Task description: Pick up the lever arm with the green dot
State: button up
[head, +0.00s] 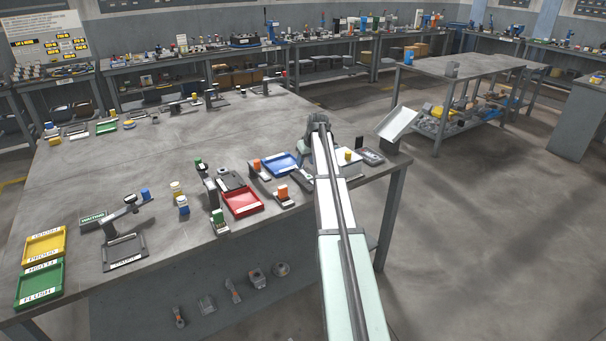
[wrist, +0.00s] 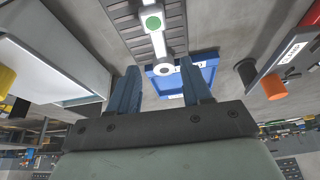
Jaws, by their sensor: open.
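The lever arm (wrist: 157,45) with the green dot shows in the wrist view at the top centre. It is a pale metal bar with a round green dot on its wider part and a ring at its lower end. It overlaps a dark ribbed surface (wrist: 127,28). My gripper (wrist: 160,72) is open, with its two blue-grey fingers apart. In the picture the ring end appears between the fingertips, but I cannot tell the depth or any contact. In the head view my arm reaches to the table's right end, and I cannot make out the lever arm there.
A blue tray (head: 283,163) lies left of my arm, and it also shows behind the ring in the wrist view (wrist: 208,73). A red tray (head: 242,202) and small parts stand further left. A tilted pale chute (head: 396,123) is to the right. The table's middle is clear.

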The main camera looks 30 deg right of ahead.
aim_at(303, 172)
jog(key=x, duration=0.5)
jog(key=shift+s+f, duration=0.1)
jog(key=shift+s, duration=0.2)
grip_shut()
